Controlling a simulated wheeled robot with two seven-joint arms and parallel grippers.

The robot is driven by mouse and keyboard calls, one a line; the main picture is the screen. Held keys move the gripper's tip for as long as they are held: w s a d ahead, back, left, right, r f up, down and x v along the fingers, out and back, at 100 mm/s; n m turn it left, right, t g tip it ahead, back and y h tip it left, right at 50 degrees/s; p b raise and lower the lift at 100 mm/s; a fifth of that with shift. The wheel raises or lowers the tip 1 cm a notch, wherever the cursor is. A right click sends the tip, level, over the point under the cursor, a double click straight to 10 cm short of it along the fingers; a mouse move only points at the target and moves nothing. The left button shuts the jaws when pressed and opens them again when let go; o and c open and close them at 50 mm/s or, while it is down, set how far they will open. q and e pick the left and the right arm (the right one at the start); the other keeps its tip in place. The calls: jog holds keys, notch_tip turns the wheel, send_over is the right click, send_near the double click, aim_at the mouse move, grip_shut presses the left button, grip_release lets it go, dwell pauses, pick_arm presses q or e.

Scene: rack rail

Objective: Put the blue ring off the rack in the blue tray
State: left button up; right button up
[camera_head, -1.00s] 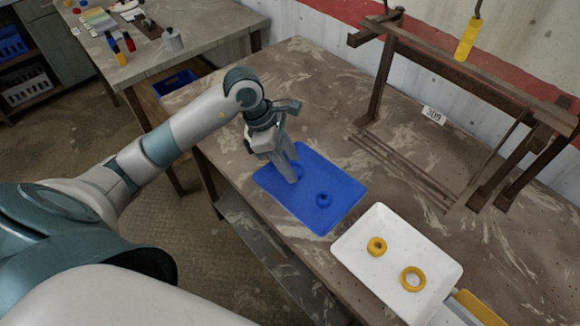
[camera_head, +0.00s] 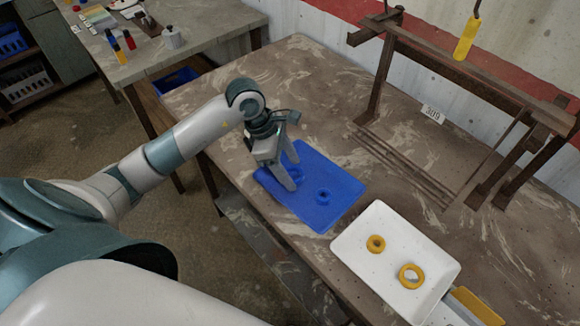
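The blue tray (camera_head: 341,189) lies flat on the worktable. A small blue ring (camera_head: 323,197) lies in its middle. A second blue ring (camera_head: 296,172) shows partly at the tray's left side, beside and partly behind the fingers of my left gripper (camera_head: 290,172). My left gripper points down over the tray, its fingers apart; contact with this ring is unclear. The brown rack (camera_head: 440,68) stands at the back right, and I see no blue ring on its rail. My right gripper is out of view.
A yellow-handled item (camera_head: 466,38) hangs by the rack. A number card (camera_head: 432,114) stands behind. The table's far left is clear.

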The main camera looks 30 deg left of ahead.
pick_arm(q)
jog(key=shift+r, duration=0.1)
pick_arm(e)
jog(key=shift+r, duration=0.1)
pick_arm(q)
jog(key=shift+r, duration=0.15)
jog(key=shift+a+r, duration=0.15)
jog(key=b+v, duration=0.3)
jog(key=v, duration=0.8)
jog(key=shift+r+b, duration=0.2)
jog(key=shift+b, duration=0.15)
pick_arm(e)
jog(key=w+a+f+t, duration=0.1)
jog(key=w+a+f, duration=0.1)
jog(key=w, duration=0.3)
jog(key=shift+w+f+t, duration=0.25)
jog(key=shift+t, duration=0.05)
pick_arm(q)
jog(key=shift+s+a, duration=0.1)
